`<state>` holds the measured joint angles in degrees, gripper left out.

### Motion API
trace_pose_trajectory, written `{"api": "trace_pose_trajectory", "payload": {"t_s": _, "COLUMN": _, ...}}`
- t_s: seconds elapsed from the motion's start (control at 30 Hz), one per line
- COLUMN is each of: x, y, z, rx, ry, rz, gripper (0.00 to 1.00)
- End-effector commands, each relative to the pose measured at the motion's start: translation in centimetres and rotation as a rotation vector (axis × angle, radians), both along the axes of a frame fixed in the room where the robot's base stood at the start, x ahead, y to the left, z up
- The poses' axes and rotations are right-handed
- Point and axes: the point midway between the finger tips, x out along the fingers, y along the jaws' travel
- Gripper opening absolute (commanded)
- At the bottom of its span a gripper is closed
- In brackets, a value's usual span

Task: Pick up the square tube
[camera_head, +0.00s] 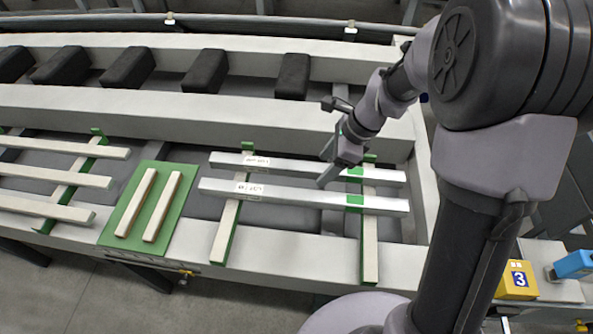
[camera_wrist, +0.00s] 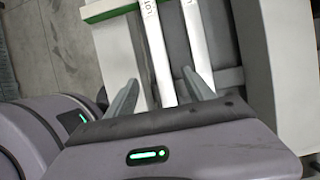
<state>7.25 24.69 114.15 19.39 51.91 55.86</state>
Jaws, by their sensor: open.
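Two long silvery tubes with white labels lie side by side across wooden bearers; both look square. The far tube (camera_head: 290,167) and the near tube (camera_head: 290,194) are apart, with a narrow gap between them. My gripper (camera_head: 326,168) is open above their right half. In the wrist view my gripper (camera_wrist: 161,90) has its left finger outside the left tube (camera_wrist: 155,55). The right finger is beside the right tube (camera_wrist: 196,45), whose lower end it partly hides. Nothing is held. I cannot tell the fingers' height over the tubes.
Wood-topped green bearers, one at the left (camera_head: 226,230) and one at the right (camera_head: 369,235), carry the tubes. A green board (camera_head: 153,186) with two short bars lies left. More pale bars (camera_head: 55,181) lie beyond it. A yellow block (camera_head: 517,280) stands front right.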

Motion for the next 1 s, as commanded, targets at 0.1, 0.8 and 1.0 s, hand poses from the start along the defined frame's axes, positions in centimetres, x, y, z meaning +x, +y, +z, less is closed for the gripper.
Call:
{"api": "trace_pose_trajectory", "payload": {"t_s": 0.1, "x": 0.1, "y": 1.4, "z": -4.4, "rx": 0.000, "ry": 0.005, "rz": 0.004, "gripper": 0.62}}
{"api": "trace_pose_trajectory", "payload": {"t_s": 0.8, "x": 1.3, "y": 5.8, "z": -14.8, "rx": -0.001, "ry": 0.000, "rz": 0.006, "gripper": 0.62}}
{"api": "trace_pose_trajectory", "payload": {"t_s": 1.0, "x": 1.3, "y": 5.8, "z": -14.5, "rx": -0.001, "ry": -0.001, "rz": 0.006, "gripper": 0.52}}
